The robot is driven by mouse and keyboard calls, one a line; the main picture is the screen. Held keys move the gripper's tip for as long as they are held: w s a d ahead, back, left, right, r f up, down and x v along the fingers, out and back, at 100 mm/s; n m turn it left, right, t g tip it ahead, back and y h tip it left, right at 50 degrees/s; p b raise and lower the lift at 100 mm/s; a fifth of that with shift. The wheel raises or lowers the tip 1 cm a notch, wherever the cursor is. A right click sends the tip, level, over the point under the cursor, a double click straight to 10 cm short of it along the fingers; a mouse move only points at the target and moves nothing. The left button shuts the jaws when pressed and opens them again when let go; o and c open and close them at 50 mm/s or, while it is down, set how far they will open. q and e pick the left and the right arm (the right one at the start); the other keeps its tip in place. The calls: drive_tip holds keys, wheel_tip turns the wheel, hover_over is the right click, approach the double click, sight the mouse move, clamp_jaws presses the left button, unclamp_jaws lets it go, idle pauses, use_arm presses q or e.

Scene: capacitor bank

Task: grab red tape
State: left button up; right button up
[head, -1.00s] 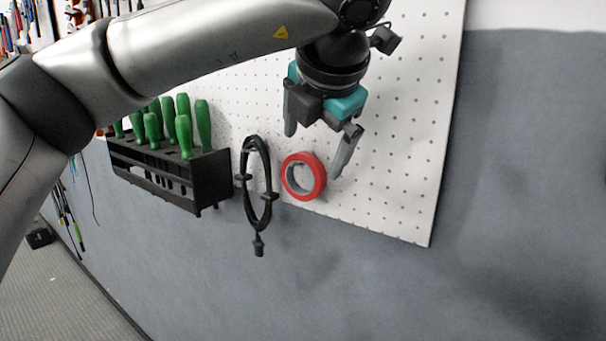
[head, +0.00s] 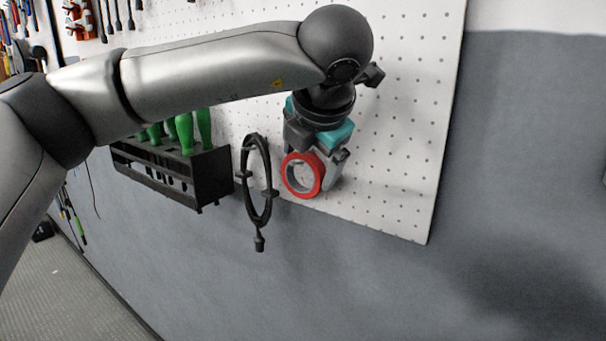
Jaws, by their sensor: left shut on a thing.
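The red tape (head: 289,187) is a red ring with a grey inner core, near the lower edge of the pegboard in the head view. My left gripper (head: 318,180) has come down from above and is shut on the roll. The ring covers most of the fingers, and part of one grey finger shows at its right side. I cannot tell whether the roll still touches its peg. My right gripper is not in view.
A black coiled cable (head: 247,190) hangs just left of the tape. A black rack (head: 213,176) with green-handled screwdrivers (head: 204,130) is further left. The white pegboard (head: 405,150) is bare to the right, with grey wall (head: 520,200) beyond.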

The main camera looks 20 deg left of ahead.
use_arm(q)
drive_tip(key=c, duration=0.3)
drive_tip(key=shift+r, duration=0.15)
